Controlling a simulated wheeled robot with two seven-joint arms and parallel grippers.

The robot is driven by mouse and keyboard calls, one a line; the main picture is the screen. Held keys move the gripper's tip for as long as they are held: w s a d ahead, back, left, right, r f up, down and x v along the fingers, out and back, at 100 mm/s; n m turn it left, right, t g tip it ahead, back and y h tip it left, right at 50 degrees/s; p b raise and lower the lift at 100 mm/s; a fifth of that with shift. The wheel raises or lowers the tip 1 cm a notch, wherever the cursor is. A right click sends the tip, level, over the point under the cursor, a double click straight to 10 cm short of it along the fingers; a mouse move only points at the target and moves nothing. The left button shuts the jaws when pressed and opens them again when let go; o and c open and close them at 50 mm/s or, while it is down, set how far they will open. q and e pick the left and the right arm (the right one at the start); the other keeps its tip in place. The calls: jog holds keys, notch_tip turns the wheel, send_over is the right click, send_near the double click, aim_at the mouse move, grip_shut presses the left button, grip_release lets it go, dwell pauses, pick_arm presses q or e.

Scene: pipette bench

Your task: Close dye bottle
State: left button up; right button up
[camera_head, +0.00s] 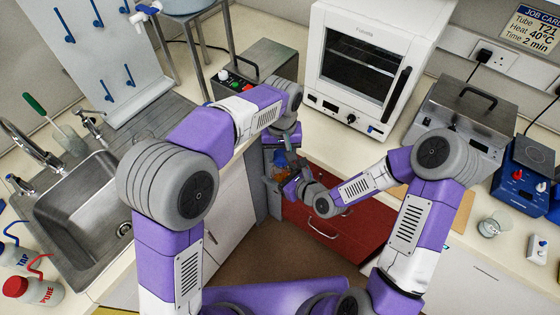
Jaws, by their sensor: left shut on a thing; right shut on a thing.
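My two grippers meet in the middle of the head view, in front of the red drawers. My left gripper (281,152) reaches down and is shut on a small blue thing (280,160). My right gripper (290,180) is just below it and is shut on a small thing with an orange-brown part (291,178). These look like the dye bottle and its cap, close together. I cannot tell which gripper has which, or whether the two parts touch. The grippers hide most of both.
A sink (75,205) and wash bottles (35,290) are at left. A white oven (365,65) stands at the back, between a metal heater box (262,70) and a metal bath (465,115). A glass beaker (492,226) is on the right counter. Red drawers (345,232) are below.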

aim_at(281, 175)
pick_arm(q)
jog(key=shift+f, duration=0.1)
jog(key=shift+f, duration=0.8)
jog(key=shift+f, duration=0.55)
